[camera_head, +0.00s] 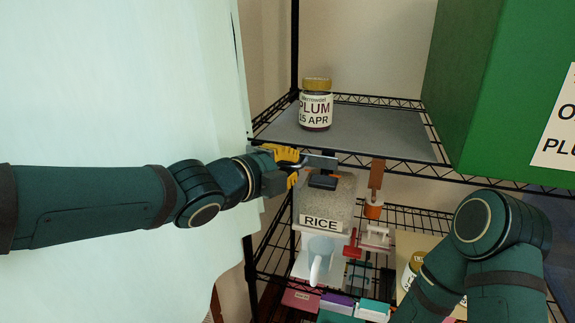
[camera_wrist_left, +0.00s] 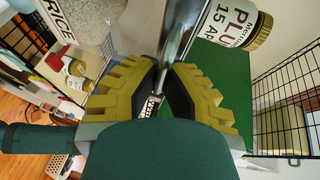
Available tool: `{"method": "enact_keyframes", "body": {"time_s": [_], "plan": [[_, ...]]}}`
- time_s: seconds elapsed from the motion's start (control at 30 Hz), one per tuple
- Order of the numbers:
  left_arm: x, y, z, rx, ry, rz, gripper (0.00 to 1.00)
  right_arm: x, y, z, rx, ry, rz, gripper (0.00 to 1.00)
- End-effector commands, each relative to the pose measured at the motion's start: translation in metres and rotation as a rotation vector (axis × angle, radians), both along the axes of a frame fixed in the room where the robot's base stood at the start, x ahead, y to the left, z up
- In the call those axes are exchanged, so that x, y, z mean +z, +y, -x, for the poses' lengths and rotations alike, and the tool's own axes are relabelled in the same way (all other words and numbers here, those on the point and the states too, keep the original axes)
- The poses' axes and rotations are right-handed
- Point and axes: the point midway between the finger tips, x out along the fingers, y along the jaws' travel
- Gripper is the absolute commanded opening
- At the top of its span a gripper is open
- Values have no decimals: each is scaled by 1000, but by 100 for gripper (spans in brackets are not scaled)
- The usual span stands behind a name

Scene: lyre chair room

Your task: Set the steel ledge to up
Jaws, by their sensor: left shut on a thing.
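The steel ledge (camera_head: 322,161) is a narrow grey metal strip at the front edge of the upper wire shelf, above the rice container. It looks roughly level in the head view. My left gripper (camera_head: 297,162), with yellow fingers, reaches in from the left and is shut on the ledge's left end. In the left wrist view the ledge (camera_wrist_left: 178,38) runs away from between the yellow fingers of the gripper (camera_wrist_left: 165,88); the fingers hide its near end. My right arm comes in at the lower right; its gripper is out of the picture.
A plum jam jar (camera_head: 316,108) stands on a grey mat (camera_head: 385,130) just behind the ledge. An orange-brown hanging piece (camera_head: 376,178) is to the right. A large green box (camera_head: 500,90) fills the upper right.

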Motion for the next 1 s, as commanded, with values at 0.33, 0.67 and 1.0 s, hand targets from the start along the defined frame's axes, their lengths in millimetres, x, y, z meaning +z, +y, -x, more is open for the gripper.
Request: {"method": "enact_keyframes", "body": {"time_s": [0.33,0.67,1.0], "plan": [[32,0,0,-2,-2,1,0,26,-1,-7,-12,-15,3,41],[57,-1,0,-3,-4,2,0,44,-3,-14,-26,-32,7,41],[57,-1,0,-2,-7,5,39,43,-3,-14,-25,-32,7,41]]}}
